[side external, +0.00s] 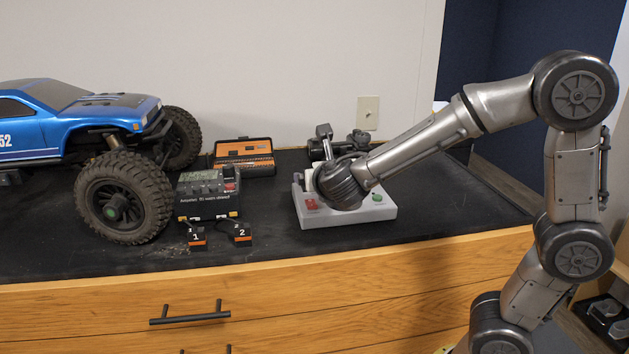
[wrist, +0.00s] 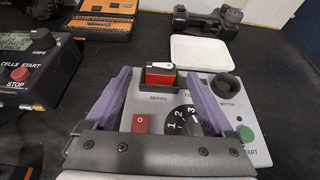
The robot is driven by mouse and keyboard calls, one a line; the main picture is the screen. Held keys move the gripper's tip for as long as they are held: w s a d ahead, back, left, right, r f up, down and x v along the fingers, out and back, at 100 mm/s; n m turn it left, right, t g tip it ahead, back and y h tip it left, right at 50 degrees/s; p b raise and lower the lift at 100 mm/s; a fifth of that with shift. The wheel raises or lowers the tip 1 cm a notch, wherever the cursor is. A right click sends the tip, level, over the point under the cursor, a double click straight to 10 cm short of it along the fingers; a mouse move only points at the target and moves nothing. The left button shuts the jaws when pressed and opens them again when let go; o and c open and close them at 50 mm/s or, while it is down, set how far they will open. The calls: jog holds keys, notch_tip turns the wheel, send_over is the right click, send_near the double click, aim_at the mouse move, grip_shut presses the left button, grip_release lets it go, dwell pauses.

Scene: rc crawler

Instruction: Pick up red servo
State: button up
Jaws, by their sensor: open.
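The red servo (wrist: 160,77) sits upright in a dark slot marked SERVO on the grey tester box (wrist: 222,82), seen in the wrist view. Its upper part is dark with a pale edge. My gripper (wrist: 159,73) is open, with one purple finger on each side of the servo in the picture; I cannot tell the height gap, and no contact shows. In the side view the grey box (side external: 350,216) stands under my wrist, which hides the servo and most of the gripper.
A black charger (side external: 207,196) and numbered tags stand left of the box. An open orange tool case (side external: 244,157) and a dark metal device (wrist: 208,20) lie behind. A white tray (wrist: 200,51) is just behind the box. A blue crawler truck (side external: 75,120) is far left.

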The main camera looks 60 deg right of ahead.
jog(key=shift+x, duration=1.45)
jog(key=shift+c, duration=0.3)
grip_shut()
